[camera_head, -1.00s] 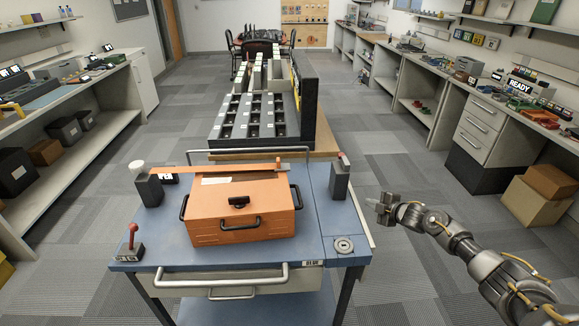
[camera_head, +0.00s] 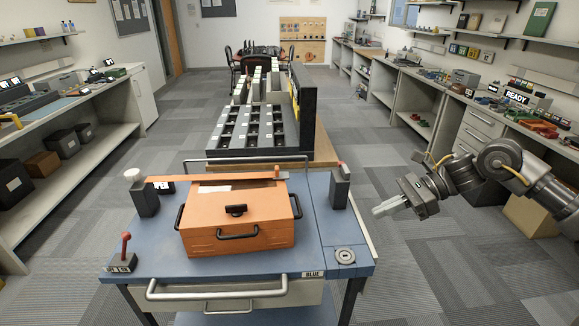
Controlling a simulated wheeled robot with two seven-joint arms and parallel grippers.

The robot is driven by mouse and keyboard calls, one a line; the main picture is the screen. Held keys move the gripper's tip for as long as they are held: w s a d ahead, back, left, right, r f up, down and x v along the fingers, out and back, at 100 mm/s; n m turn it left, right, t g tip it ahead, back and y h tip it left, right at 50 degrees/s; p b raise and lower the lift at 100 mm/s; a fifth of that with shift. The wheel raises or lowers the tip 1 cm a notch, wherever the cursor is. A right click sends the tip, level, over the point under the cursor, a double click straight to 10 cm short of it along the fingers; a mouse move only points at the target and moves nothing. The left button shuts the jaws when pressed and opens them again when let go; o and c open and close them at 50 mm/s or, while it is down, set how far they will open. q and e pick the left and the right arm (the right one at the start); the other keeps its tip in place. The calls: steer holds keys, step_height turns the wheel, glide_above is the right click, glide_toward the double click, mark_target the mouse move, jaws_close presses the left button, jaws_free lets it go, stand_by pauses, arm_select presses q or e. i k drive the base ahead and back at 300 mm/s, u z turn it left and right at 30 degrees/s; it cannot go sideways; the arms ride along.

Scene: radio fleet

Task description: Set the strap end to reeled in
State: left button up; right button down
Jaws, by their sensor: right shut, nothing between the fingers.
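An orange strap (camera_head: 220,179) runs from the dark left post (camera_head: 146,197) on the blue cart, along the back of the orange case (camera_head: 238,221). Its strap end (camera_head: 277,173) is a small tab near the case's back right corner, apart from the dark right post (camera_head: 340,190). Whether the strap touches the case, I cannot tell. My right gripper (camera_head: 378,210) is shut and empty, to the right of the cart and clear of the strap. My left gripper is not in view.
The blue cart top (camera_head: 150,245) carries a red-knobbed lever (camera_head: 123,254) at front left and a round fitting (camera_head: 345,256) at front right. A grey rack (camera_head: 255,130) stands behind. A workbench (camera_head: 480,110) lines the right side. Open floor lies right of the cart.

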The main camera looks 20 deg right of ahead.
mark_target(279, 175)
steer(key=i, duration=1)
